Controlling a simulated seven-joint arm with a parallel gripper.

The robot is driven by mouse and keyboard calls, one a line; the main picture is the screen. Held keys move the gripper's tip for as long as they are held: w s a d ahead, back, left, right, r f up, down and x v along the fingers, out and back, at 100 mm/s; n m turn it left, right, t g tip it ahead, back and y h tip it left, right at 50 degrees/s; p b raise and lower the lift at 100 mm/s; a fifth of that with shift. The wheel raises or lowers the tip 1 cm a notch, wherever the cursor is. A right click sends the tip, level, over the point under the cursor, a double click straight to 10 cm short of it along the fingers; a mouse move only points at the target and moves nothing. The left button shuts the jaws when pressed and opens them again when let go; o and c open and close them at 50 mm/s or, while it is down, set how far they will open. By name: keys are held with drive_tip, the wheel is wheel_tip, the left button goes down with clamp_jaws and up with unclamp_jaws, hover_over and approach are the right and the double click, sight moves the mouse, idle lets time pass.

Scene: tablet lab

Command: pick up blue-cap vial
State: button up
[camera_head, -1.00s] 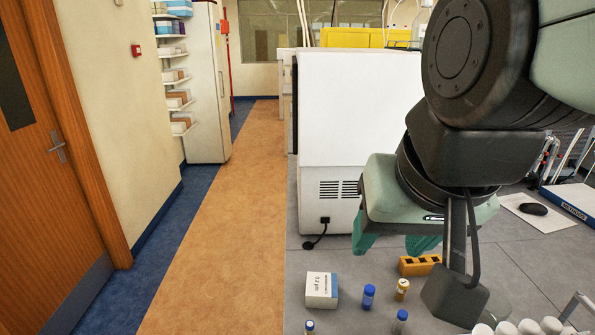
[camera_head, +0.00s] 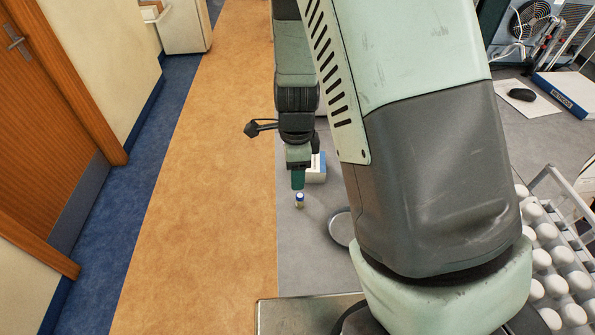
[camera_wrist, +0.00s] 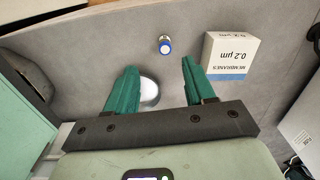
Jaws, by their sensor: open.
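A small blue-cap vial (camera_head: 299,200) stands on the grey bench near its left edge. In the wrist view the vial (camera_wrist: 165,45) is seen from above, its cap showing a blue ring. It lies beyond the fingertips, roughly in line with the gap between them. My gripper (camera_wrist: 157,65) is open, with its two green fingers apart and nothing between them. In the head view my gripper (camera_head: 298,180) hangs just above and behind the vial. Other vials are hidden behind my arm in the head view.
A white and blue membrane box (camera_head: 316,168) stands close beside my gripper; it also shows in the wrist view (camera_wrist: 230,55). A round metal disc (camera_head: 342,226) lies nearby. A rack of white-capped tubes (camera_head: 548,258) stands at the right. The bench's left edge is close.

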sight(300, 195)
drive_tip(key=f, duration=0.7)
drive_tip(key=d+f, duration=0.1)
drive_tip(key=f, duration=0.2)
drive_tip(key=shift+w+f, duration=0.35)
drive_tip(key=shift+w, duration=0.05)
drive_tip(key=shift+f, duration=0.5)
clamp_jaws()
